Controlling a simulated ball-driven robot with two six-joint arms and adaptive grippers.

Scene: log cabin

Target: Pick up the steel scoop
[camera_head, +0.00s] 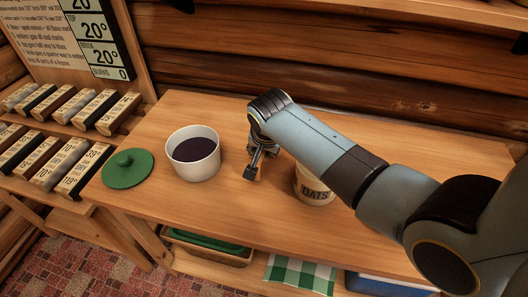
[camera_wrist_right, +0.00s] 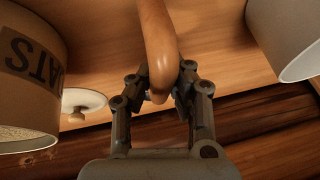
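My right gripper (camera_head: 256,166) is low over the wooden table, between the dark-filled white pot and the oats crock. In the right wrist view a curved wooden handle (camera_wrist_right: 160,45), which I take to be the steel scoop's, runs between the fingers of my right gripper (camera_wrist_right: 164,78). The fingers appear closed against both sides of it, and its rounded end points towards the camera. The scoop's steel part is not visible in either view, and in the head view my arm and gripper hide the scoop. My left gripper is not in view.
The white pot (camera_head: 194,160) stands left of my gripper, with a green lid (camera_head: 128,170) further left. The oats crock (camera_head: 312,190) is close on the right, partly behind my arm. A pale lid (camera_wrist_right: 84,101) shows in the wrist view. The front middle of the tabletop (camera_head: 235,215) is clear.

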